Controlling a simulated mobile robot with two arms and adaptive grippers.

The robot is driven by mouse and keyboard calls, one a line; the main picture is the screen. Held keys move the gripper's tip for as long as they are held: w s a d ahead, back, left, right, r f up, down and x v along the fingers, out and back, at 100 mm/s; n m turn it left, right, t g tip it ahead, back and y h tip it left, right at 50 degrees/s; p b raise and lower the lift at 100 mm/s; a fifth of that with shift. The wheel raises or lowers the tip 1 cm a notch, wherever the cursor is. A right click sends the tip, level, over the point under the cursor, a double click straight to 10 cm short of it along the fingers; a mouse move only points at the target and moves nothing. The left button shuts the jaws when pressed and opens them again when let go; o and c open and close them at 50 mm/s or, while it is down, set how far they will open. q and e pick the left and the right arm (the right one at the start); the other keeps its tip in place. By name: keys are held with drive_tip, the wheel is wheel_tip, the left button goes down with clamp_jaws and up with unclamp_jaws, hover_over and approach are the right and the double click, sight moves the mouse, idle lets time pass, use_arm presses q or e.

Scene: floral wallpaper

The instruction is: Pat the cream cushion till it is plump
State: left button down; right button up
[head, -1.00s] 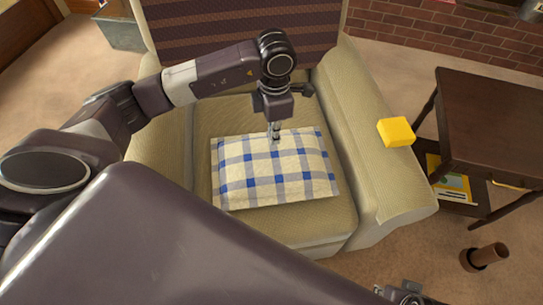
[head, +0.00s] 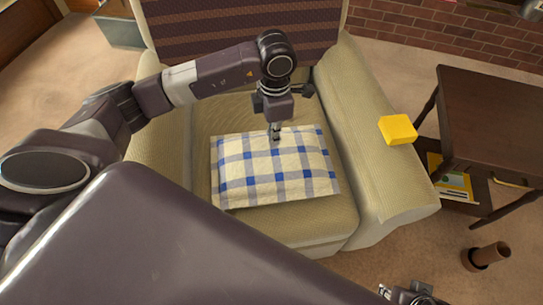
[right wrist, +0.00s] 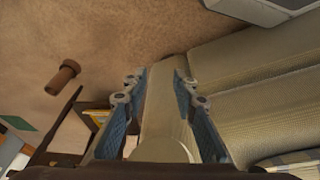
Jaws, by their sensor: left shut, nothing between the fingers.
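The cream cushion (head: 270,178) with blue checks lies flat on the seat of the beige armchair (head: 300,228) in the head view. My left gripper (head: 275,134) is shut and empty, pointing down at the cushion's upper edge. Its fingertips look to be at or just over the fabric; I cannot tell whether they touch. My right gripper (head: 412,296) shows only partly at the bottom edge of the head view. In the right wrist view its two fingers (right wrist: 158,90) stand wide apart with nothing between them. A corner of the cushion (right wrist: 295,160) shows there at lower right.
A yellow block (head: 398,129) sits on the chair's right arm. A dark wooden side table (head: 490,115) with papers (head: 450,185) on its lower shelf stands to the right. A brown cylinder (head: 488,255) is on the carpet. A grey box (head: 120,30) is behind the chair at left.

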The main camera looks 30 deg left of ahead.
use_arm(q)
drive_tip(key=shift+f, duration=0.25)
drive_tip(key=shift+f+b, duration=0.4)
drive_tip(key=shift+b, duration=0.05)
drive_tip(key=shift+f, duration=0.2)
drive_tip(key=shift+f+b, duration=0.25)
drive_tip(key=shift+b, duration=0.1)
use_arm(e)
drive_tip(key=v, duration=0.2)
drive_tip(key=shift+s+d+r, duration=0.2)
drive_tip(key=shift+s+r, duration=0.05)
drive_tip(key=shift+r, duration=0.05)
use_arm(q)
drive_tip(key=shift+r, duration=0.3)
drive_tip(key=shift+r+p, duration=0.85)
drive_tip(key=shift+r, duration=0.35)
drive_tip(key=shift+r+p, duration=0.25)
drive_tip(key=shift+p, duration=0.1)
use_arm(e)
drive_tip(key=shift+x, duration=2.35)
